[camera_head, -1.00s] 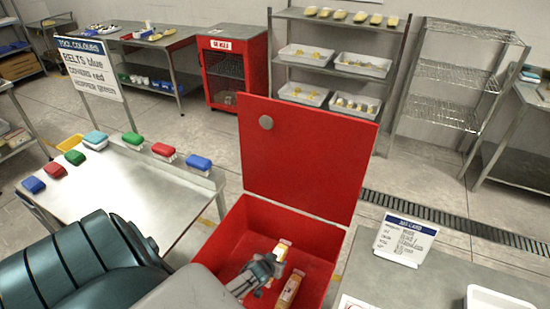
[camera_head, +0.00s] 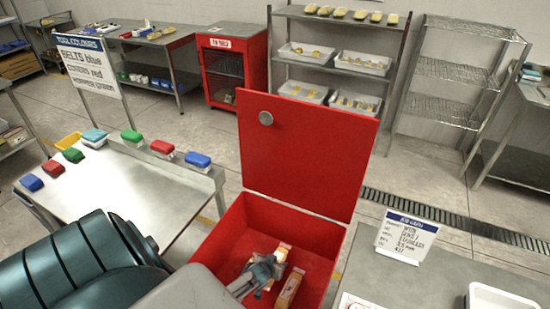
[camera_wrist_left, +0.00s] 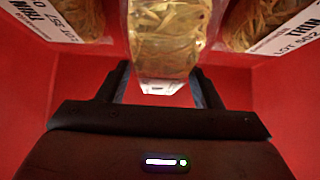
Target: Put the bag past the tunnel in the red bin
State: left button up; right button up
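The red bin (camera_head: 226,232) stands open at the bottom centre, its lid (camera_head: 305,150) raised. My left gripper (camera_head: 266,270) points down inside it. The tunnel and my right gripper are out of view.
A steel table with coloured brushes (camera_head: 130,190) stands left of the bin. A grey counter with a white sign (camera_head: 406,238) and a white tray (camera_head: 497,297) is on the right. The bin's walls surround my gripper closely. Shelves stand at the back.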

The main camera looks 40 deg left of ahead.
pick_arm(q)
jog(key=shift+o, duration=0.9)
jog(key=shift+r, duration=0.1)
jog(key=shift+r+p, duration=0.55)
jog(key=shift+p, duration=0.1)
jog(key=v, duration=1.2)
jog(key=shift+b, duration=0.45)
